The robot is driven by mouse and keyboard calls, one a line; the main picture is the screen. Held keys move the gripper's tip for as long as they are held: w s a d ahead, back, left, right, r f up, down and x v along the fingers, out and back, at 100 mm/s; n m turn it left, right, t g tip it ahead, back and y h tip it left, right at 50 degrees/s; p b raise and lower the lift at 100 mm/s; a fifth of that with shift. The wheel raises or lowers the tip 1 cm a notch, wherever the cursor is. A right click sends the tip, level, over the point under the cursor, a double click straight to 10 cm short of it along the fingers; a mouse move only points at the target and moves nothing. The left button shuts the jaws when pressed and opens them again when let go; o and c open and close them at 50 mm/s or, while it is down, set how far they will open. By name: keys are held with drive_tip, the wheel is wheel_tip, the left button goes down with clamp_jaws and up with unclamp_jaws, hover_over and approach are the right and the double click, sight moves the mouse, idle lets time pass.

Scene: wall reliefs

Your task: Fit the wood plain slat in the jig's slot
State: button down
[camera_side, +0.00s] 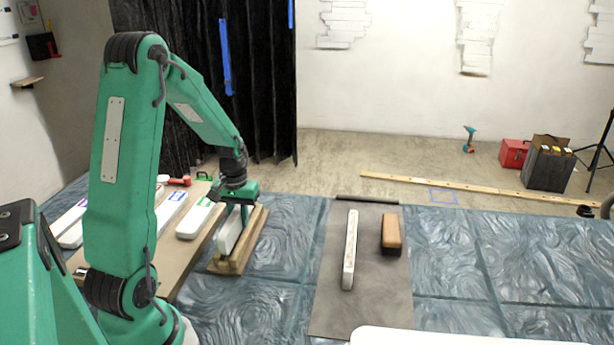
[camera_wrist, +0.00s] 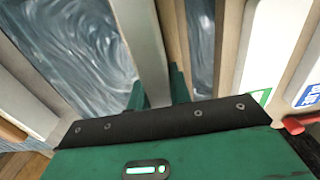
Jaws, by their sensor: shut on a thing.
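My gripper (camera_side: 243,208) points down over the wooden jig (camera_side: 252,243) and is shut on a pale plain slat (camera_side: 229,231). The slat stands on edge, lengthwise along the jig, beside its right-hand wooden rail. Its lower edge is hidden, so I cannot tell whether it is fully down in the slot. In the wrist view the slat (camera_wrist: 142,45) runs away between the green fingertips (camera_wrist: 158,90) of my gripper. A wooden strip of the jig (camera_wrist: 176,35) shows close beside it on the right.
Several white slats with coloured labels (camera_side: 200,218) lie on a tan board (camera_side: 185,262) left of the jig, near a red-handled tool (camera_side: 178,181). A dark mat (camera_side: 372,292) on the right holds a white slat (camera_side: 350,248) and a brown block (camera_side: 391,232). Blue tabletop is clear between.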

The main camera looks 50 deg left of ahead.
drive_tip(key=shift+f, duration=0.45)
drive_tip(key=c, duration=1.2)
unclamp_jaws()
drive_tip(key=shift+r, duration=0.15)
drive_tip(key=shift+r, duration=3.75)
